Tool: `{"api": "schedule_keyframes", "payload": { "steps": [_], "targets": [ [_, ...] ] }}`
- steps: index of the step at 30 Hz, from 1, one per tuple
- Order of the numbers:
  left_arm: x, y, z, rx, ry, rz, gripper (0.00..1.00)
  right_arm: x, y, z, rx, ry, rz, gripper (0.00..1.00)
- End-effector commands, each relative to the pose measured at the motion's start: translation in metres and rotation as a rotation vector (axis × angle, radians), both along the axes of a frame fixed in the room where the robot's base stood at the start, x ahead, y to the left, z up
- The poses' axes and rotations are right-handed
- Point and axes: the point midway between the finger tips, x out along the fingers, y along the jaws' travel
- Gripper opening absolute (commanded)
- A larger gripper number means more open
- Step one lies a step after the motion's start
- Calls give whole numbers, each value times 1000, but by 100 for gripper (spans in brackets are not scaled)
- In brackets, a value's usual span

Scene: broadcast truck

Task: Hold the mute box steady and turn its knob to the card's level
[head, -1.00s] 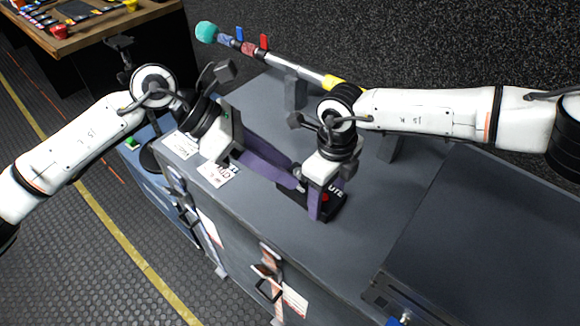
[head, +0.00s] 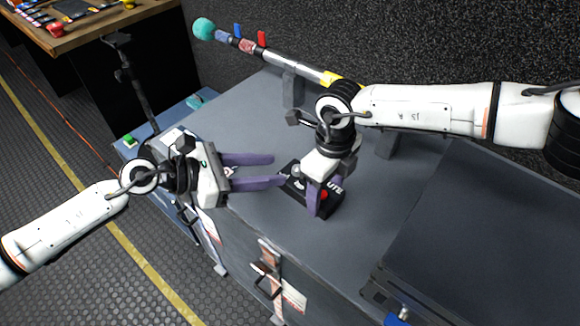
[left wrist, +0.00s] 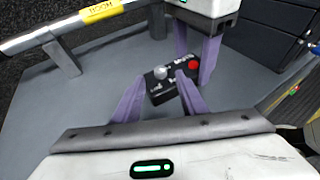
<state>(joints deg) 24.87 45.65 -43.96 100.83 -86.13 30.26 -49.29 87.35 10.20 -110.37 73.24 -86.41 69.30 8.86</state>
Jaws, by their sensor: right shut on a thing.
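The mute box (head: 331,203) is a small black box on the grey case top, with white lettering, a red button (head: 323,195) and a grey knob (head: 296,170). My right gripper (head: 314,205) is shut on the box from above. My left gripper (head: 278,170) is open and empty, its purple fingers pointing at the knob end of the box. In the left wrist view, the knob (left wrist: 160,72) shows between and beyond the left fingertips; I cannot tell whether they touch the box. The card (head: 231,171) is mostly hidden by my left gripper, its level unreadable.
A boom pole (head: 285,62) with a teal tip lies on supports along the back of the case. A dark raised panel (head: 480,225) is at right. A wooden desk (head: 90,25) stands at top left. The case top in front of the box is clear.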

Motion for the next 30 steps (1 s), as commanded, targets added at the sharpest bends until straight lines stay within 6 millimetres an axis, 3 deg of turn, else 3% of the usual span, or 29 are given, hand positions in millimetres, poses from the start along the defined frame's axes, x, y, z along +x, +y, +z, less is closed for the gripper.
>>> {"api": "schedule_keyframes", "payload": {
  "steps": [3, 9, 22, 29, 30],
  "targets": [
    [12, -21, -8, -3, 0, -1, 39, 0, 0, 1, 1, -1, 0, 28],
    [24, -42, -20, -1, 2, 0, 39, 0, 0, 1, 1, -1, 0, 28],
    [28, -49, -24, 1, 1, -1, 39, 0, 0, 1, 1, -1, 0, 28],
    [28, -49, -24, 1, 0, 0, 0, 0, 0, 1, 1, -1, 0, 28],
    [28, -49, -24, 2, 1, 0, 0, 0, 0, 1, 1, -1, 0, 28]
  ]
}}
